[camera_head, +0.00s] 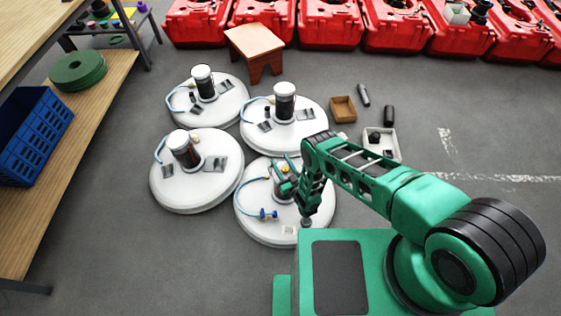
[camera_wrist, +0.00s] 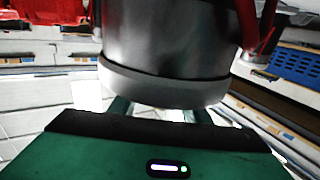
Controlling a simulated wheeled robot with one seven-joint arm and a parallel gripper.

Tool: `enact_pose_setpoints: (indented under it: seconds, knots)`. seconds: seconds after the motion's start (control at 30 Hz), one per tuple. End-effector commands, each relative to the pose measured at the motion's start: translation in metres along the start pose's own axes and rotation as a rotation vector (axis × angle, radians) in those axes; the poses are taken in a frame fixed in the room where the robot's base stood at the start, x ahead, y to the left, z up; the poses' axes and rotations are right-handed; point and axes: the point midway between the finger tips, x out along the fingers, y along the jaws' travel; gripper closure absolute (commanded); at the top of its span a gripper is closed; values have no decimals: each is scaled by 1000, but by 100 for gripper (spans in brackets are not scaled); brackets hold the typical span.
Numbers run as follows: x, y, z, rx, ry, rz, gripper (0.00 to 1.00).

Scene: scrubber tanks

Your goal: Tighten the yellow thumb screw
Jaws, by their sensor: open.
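Four round white tank lids lie on the floor in the head view. A small yellow spot, probably the yellow thumb screw (camera_head: 285,168), shows on the nearest lid (camera_head: 252,222), close to my gripper (camera_head: 284,186). The arm and gripper hide much of this lid's middle. In the wrist view a large grey cylinder with a pale rim (camera_wrist: 165,85) fills the centre, just beyond my gripper (camera_wrist: 160,112). The green fingers are apart and mostly hidden behind the dark edge of the gripper body. No yellow screw shows in the wrist view. I cannot tell whether the fingers touch anything.
The other lids (camera_head: 195,190) each carry an upright canister (camera_head: 284,100). A wooden stool (camera_head: 254,42), a small brown box (camera_head: 343,109) and a white tray (camera_head: 395,148) stand behind. Shelves with a blue crate (camera_head: 38,135) are left.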

Motion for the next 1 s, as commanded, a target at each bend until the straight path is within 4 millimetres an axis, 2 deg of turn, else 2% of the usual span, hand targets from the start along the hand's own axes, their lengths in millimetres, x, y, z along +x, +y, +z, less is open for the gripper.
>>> enact_pose_setpoints:
  seconds: [0.23, 0.4, 1.0]
  knots:
    - [0, 2, 0, 0, 0, 3, 57]
    - [0, 3, 0, 0, 0, 3, 98]
    - [-2, 9, -1, 0, -3, 142, 98]
